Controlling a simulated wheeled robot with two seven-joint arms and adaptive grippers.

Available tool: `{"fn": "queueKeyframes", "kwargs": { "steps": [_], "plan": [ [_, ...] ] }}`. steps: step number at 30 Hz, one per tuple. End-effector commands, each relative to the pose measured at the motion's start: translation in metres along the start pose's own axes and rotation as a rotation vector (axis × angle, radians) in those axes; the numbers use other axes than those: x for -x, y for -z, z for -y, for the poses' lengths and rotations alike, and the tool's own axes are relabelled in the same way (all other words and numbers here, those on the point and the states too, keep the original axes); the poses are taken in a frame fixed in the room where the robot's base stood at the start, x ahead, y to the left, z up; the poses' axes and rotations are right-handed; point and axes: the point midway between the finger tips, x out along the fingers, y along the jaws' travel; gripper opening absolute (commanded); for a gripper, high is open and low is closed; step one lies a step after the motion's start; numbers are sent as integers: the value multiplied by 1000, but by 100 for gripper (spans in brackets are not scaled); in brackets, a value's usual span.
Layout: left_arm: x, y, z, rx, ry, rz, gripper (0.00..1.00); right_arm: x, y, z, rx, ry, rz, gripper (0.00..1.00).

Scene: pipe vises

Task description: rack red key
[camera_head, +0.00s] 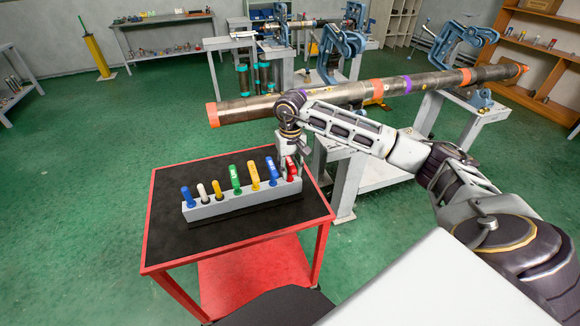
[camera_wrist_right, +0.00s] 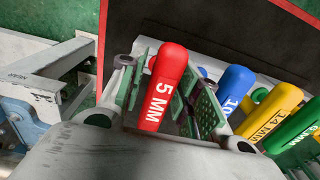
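The red key (camera_head: 292,170), a hex key with a red handle marked 5 MM, is at the right end of the grey rack (camera_head: 240,204) on the red cart. In the right wrist view the red handle (camera_wrist_right: 163,88) stands between the fingers, its top towards the camera. My right gripper (camera_head: 289,150) is over that end of the rack. Its fingers (camera_wrist_right: 168,95) are apart on both sides of the handle, with a gap visible on the right side. The lower end of the key is hidden. My left gripper is out of view.
Blue, yellow, green and white-handled keys stand in the rack left of the red one; the nearest is blue (camera_head: 271,171). The cart's black top (camera_head: 180,238) is otherwise clear. A long pipe (camera_head: 350,93) on vises runs behind my right arm.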

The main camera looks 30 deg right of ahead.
Motion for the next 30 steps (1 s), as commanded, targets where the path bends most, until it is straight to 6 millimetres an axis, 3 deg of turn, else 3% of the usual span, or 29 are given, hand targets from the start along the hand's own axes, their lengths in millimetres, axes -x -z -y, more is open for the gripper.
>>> {"fn": "queueKeyframes", "kwargs": {
  "steps": [17,30],
  "plan": [
    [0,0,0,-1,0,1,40,11,2,0,-2,3,-9,44],
    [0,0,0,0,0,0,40,62,2,0,-2,2,-11,44]
  ]
}}
